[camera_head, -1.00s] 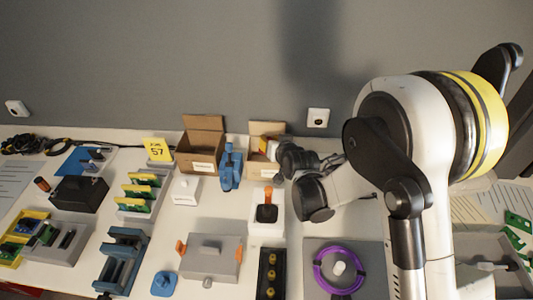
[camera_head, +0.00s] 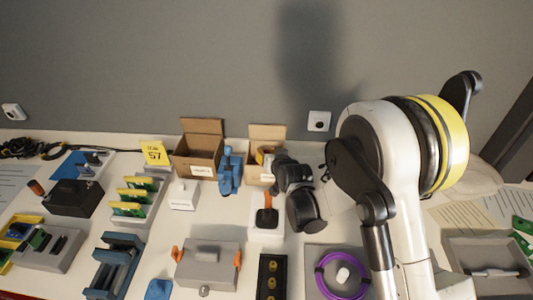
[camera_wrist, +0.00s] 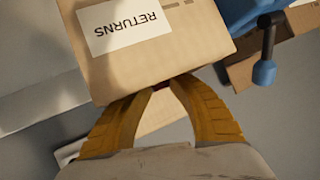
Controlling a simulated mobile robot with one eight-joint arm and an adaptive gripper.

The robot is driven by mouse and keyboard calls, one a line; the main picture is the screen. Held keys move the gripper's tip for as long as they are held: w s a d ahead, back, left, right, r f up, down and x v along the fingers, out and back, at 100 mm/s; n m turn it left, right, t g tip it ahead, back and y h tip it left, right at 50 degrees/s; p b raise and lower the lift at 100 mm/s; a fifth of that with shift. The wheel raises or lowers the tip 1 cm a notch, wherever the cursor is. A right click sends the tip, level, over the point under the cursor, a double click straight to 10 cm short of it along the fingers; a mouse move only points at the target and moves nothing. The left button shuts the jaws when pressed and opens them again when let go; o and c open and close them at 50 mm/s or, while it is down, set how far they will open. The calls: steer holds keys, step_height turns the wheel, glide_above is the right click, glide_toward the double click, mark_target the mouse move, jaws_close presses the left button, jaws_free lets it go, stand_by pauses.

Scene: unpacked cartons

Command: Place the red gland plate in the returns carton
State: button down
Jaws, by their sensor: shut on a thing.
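The returns carton is a small brown open box in the head view, with a raised flap (camera_head: 267,132). Its RETURNS label shows upside down in the wrist view on the tan wall (camera_wrist: 190,40). My gripper (camera_wrist: 162,86) has yellow fingers that meet at the carton's edge in the wrist view. In the head view its yellow fingers (camera_head: 262,156) are at the carton's opening. The gripper is shut on the red gland plate (camera_wrist: 177,86), of which only a dark red sliver shows between the fingertips. Whether the plate is inside the walls is unclear.
A blue clamp-like tool (camera_head: 229,170) stands just left of the returns carton. Another open carton (camera_head: 198,143) stands beyond it. The grey wall rises behind.

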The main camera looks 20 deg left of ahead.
steer(key=shift+f, duration=0.3)
steer(key=c, duration=1.5)
jaws_free()
steer(key=shift+r, duration=0.15)
steer(key=p+v, duration=0.4)
steer(key=v, duration=0.8)
steer(key=shift+r, duration=0.5)
